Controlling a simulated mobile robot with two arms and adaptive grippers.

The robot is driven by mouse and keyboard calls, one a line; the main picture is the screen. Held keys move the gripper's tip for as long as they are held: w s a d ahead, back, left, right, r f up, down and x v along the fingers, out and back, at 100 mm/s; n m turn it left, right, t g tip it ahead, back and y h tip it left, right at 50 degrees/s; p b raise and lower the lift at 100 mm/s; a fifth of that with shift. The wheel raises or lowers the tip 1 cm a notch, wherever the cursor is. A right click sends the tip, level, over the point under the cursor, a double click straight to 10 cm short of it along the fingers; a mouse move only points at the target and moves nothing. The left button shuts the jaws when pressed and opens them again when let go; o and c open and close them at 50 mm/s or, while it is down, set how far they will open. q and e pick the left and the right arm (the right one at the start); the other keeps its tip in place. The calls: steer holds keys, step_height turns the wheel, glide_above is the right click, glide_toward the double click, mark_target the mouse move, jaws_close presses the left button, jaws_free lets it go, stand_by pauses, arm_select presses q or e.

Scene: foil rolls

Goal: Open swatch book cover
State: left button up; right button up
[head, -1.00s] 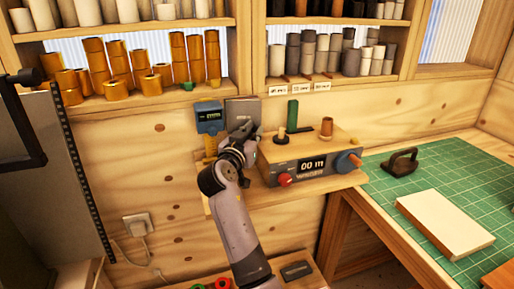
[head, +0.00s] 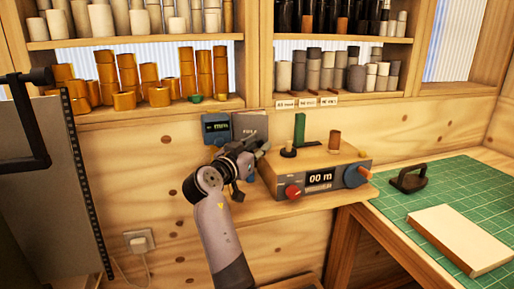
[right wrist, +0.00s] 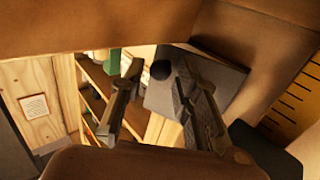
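The swatch book appears to be the small grey book (head: 251,127) with faint lettering on its front. It stands upright against the wooden wall behind the shelf, beside a blue device, and its cover looks shut. My right gripper (head: 257,154) is just in front of and below it, pointing right, and hides its lower part. In the right wrist view a grey panel (right wrist: 215,80), likely this book, lies behind the right finger. The two fingers (right wrist: 158,66) are apart with nothing held between them; contact with the book cannot be told. My left gripper is out of view.
A foil counter unit (head: 320,178) with a red knob and a blue knob stands right of my gripper. The blue device (head: 215,128) is close on the left. Shelves of rolls (head: 155,96) are above. A green mat (head: 440,190) lies at right.

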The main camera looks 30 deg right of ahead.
steer(key=shift+o, duration=0.3)
step_height(320, 180, up, 10)
stand_by(0.5)
steer(key=shift+o, duration=0.3)
